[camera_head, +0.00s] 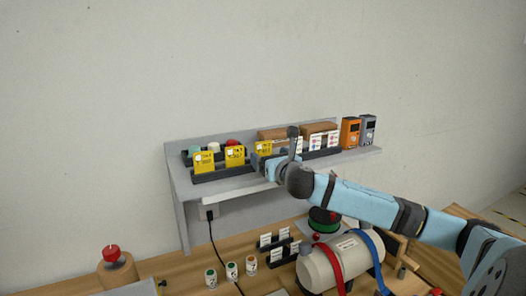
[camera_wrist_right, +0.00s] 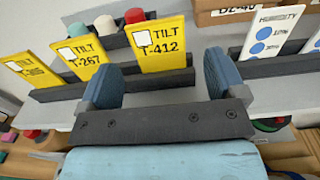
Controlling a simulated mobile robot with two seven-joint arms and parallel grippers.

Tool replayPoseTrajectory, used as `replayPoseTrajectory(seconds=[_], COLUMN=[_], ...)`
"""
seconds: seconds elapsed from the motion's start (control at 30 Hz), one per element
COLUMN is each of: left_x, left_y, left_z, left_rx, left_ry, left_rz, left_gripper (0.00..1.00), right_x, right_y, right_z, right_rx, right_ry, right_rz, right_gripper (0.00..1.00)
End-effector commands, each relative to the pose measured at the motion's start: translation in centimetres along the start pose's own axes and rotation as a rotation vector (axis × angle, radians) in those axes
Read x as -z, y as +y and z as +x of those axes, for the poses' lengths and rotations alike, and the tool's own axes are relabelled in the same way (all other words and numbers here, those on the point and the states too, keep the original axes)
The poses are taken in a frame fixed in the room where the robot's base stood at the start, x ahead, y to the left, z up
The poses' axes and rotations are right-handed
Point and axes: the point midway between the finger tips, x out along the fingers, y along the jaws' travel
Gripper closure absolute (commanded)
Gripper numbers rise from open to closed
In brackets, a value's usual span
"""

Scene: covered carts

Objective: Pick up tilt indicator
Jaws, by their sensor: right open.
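Several yellow tilt indicator cards stand upright in a dark rack (camera_wrist_right: 140,80) on the shelf. The card marked T-412 (camera_wrist_right: 162,46) lies ahead of my right gripper (camera_wrist_right: 163,80), within the span between its two blue-grey fingers but apart from them. The T-267 card (camera_wrist_right: 78,52) and a third yellow card (camera_wrist_right: 30,66) stand to its left. In the head view, the yellow cards are at the left (camera_head: 204,161), middle (camera_head: 235,156) and right (camera_head: 264,147). My right gripper (camera_head: 281,154) is open and empty at the rightmost one. My left gripper is out of view.
White humidity cards (camera_wrist_right: 272,32) stand to the right in the rack. Behind are small coloured caps (camera_wrist_right: 105,24) and brown boxes (camera_head: 320,130). Orange (camera_head: 350,131) and grey (camera_head: 368,129) devices stand at the shelf's right end. A strapped tank (camera_head: 335,262) is on the table below.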

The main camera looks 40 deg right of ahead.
Motion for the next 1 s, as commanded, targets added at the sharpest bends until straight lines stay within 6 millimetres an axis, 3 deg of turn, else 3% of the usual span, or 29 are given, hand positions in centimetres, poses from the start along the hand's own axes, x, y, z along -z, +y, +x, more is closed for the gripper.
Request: replayPoseTrajectory(seconds=[0.23,0.53,0.83,1.0], left_x=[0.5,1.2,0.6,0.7], left_y=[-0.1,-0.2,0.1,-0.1], left_z=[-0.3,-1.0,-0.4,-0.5], left_rx=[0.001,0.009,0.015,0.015], left_ry=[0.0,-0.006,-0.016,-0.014], left_rz=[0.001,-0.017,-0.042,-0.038], left_gripper=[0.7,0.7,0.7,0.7], right_x=[-0.1,-0.2,0.0,0.0], right_y=[0.0,0.1,0.1,0.1], right_z=[1.7,6.0,6.5,6.5], right_rx=[0.0,0.0,-0.002,-0.001], right_ry=[0.0,-0.001,0.0,0.0], right_rz=[0.002,0.003,-0.001,-0.001], right_gripper=[0.11,0.11,0.11,0.47])
